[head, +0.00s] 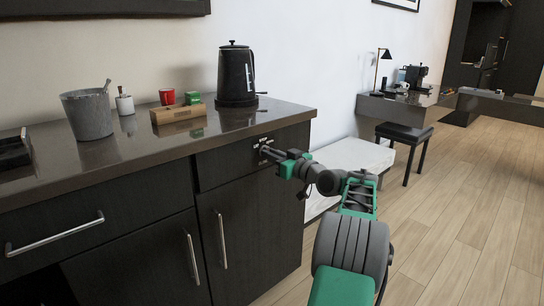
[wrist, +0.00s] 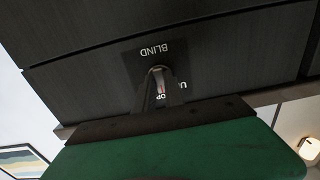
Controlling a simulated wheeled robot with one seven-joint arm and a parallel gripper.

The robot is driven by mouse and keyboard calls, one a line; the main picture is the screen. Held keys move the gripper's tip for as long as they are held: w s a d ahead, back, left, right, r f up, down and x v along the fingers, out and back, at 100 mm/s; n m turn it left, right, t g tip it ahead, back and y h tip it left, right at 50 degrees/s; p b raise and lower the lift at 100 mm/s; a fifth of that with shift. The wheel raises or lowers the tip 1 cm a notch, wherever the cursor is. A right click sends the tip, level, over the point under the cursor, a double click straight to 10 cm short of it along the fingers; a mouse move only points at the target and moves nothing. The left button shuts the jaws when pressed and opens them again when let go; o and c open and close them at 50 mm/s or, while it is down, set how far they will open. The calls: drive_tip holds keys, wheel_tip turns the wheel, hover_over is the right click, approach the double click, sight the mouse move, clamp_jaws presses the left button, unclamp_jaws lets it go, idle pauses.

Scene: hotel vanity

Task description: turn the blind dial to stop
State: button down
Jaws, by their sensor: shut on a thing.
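The blind dial (wrist: 157,76) is on a dark plate (wrist: 134,62) lettered BLIND, on the front of the dark cabinet; the lettering is upside down in the wrist view. Below the dial, a U and the letters OP show in part; the rest is hidden by my gripper. In the head view the plate (head: 263,142) is a small lettered patch at the right end of the drawer front. My gripper (head: 270,153) reaches it from the right and is shut on the dial. The fingers cover much of the dial, and I cannot tell its exact setting.
The countertop (head: 150,165) overhangs just above the dial. It holds a black kettle (head: 236,75), a wooden box (head: 178,113), a red cup (head: 167,97) and a grey bucket (head: 88,115). A white bench (head: 350,158) stands right of the cabinet.

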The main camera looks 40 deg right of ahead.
drive_tip(key=c, duration=1.4)
unclamp_jaws()
drive_tip(key=shift+c, duration=0.2)
drive_tip(key=s+p, duration=0.1)
drive_tip(key=s, duration=0.6)
drive_tip(key=shift+s+p, duration=0.35)
drive_tip(key=shift+s, duration=0.05)
drive_tip(key=shift+d, duration=0.1)
